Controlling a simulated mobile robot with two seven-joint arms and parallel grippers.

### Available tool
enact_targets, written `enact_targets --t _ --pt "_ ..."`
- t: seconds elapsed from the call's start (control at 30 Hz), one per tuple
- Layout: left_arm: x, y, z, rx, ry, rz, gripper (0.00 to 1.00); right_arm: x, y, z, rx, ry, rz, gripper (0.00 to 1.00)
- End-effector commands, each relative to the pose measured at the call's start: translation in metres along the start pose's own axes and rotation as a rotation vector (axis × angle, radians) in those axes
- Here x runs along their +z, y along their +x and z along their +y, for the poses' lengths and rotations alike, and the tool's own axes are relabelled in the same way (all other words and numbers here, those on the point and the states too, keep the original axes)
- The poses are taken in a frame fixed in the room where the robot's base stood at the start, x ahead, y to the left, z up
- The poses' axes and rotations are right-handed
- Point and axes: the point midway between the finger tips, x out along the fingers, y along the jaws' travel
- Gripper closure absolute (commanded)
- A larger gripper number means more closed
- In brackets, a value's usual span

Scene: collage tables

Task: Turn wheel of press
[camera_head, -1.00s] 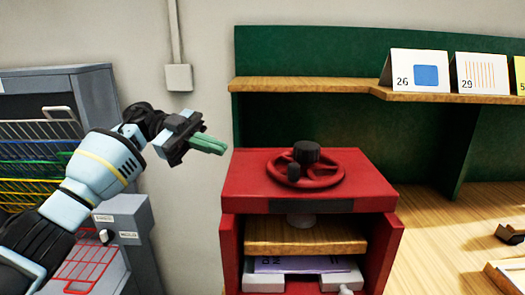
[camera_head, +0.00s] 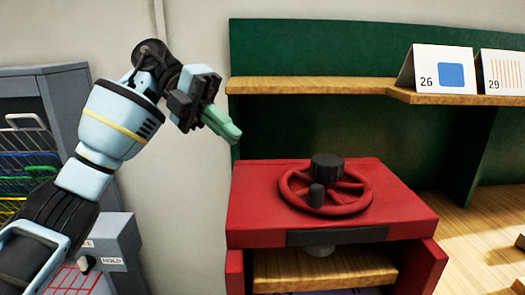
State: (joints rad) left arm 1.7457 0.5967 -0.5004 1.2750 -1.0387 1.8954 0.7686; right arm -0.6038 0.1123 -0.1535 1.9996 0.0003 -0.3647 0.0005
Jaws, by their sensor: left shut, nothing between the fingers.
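The red press (camera_head: 255,222) stands at the centre. Its red wheel (camera_head: 350,205) lies flat on top, with a black hub (camera_head: 327,167) in the middle and a black knob (camera_head: 317,196) at its front rim. My left gripper (camera_head: 224,128) is up and to the left of the wheel, apart from it. Its green fingers are shut and empty, pointing down to the right. My right gripper is not in view.
A wooden shelf (camera_head: 310,86) on a green back panel runs behind the press, with cards (camera_head: 440,72) on it at right. A grey rack unit (camera_head: 70,95) with coloured wire trays stands at left. The wooden table (camera_head: 480,215) to the right is mostly clear.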

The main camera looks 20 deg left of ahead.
Motion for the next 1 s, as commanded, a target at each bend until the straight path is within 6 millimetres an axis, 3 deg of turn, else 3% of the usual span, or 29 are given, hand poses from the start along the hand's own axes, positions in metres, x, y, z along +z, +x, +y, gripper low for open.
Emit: enact_targets --t 0.53,0.6,0.8,1.0 --pt "-0.001 0.095 -0.001 -0.002 0.000 0.004 1.00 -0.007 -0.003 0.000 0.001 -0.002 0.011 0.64" --pt "-0.001 0.104 -0.008 -0.002 0.003 0.001 1.00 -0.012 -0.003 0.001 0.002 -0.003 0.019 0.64" --pt "-0.001 0.122 -0.019 -0.002 0.002 0.000 1.00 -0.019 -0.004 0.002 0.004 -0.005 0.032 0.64" --pt "0.000 0.128 -0.021 -0.002 -0.002 0.000 1.00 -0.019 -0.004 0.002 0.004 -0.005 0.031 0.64"
